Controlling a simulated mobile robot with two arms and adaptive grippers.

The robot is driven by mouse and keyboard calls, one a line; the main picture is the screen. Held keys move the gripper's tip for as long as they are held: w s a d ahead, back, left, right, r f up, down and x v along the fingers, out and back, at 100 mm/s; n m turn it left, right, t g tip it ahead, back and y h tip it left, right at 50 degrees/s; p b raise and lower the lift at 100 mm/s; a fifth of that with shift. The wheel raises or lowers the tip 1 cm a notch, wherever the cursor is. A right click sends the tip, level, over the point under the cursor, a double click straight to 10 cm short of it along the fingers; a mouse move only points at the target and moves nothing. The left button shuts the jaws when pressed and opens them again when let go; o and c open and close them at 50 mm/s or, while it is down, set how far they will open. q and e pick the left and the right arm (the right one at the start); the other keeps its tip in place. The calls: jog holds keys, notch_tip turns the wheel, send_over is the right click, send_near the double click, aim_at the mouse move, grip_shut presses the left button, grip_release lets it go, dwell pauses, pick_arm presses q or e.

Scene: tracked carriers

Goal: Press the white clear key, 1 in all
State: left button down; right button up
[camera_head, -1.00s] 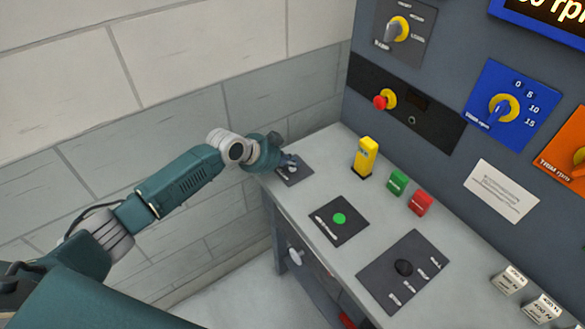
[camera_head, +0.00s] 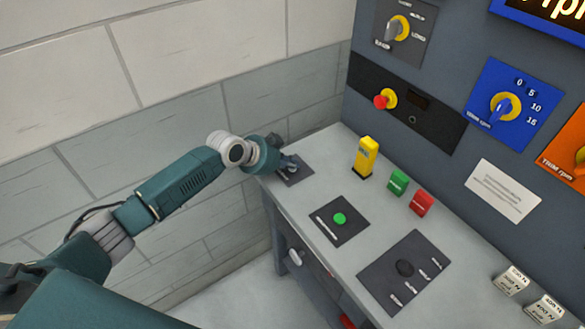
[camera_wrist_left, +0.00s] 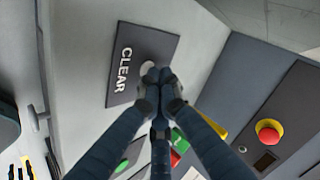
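The white clear key (camera_wrist_left: 146,68) shows in the left wrist view as a pale round edge on a dark plate (camera_wrist_left: 126,52) lettered CLEAR. My left gripper (camera_wrist_left: 159,76) has its fingertips together over the key and hides much of it. I cannot tell whether the tips touch the key. In the head view the left gripper (camera_head: 289,163) is low over the same plate (camera_head: 297,175) at the console's far left corner, and the key itself is hidden there. My right gripper is out of both views.
On the console top (camera_head: 330,160) stand a yellow switch (camera_head: 366,157), a green block (camera_head: 398,182), a red block (camera_head: 421,203) and a green button (camera_head: 339,219). A black knob (camera_head: 404,268) sits nearer. A red emergency button (camera_head: 381,102) is on the back panel. A wall borders the left.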

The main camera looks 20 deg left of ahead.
aim_at(291, 171)
pick_arm(q)
jog(key=shift+r+p, duration=0.6)
jog(key=shift+r, duration=0.2)
notch_tip(291, 171, up, 5)
jog(key=p, duration=0.4)
jog(key=shift+f, duration=0.1)
dwell(0.8)
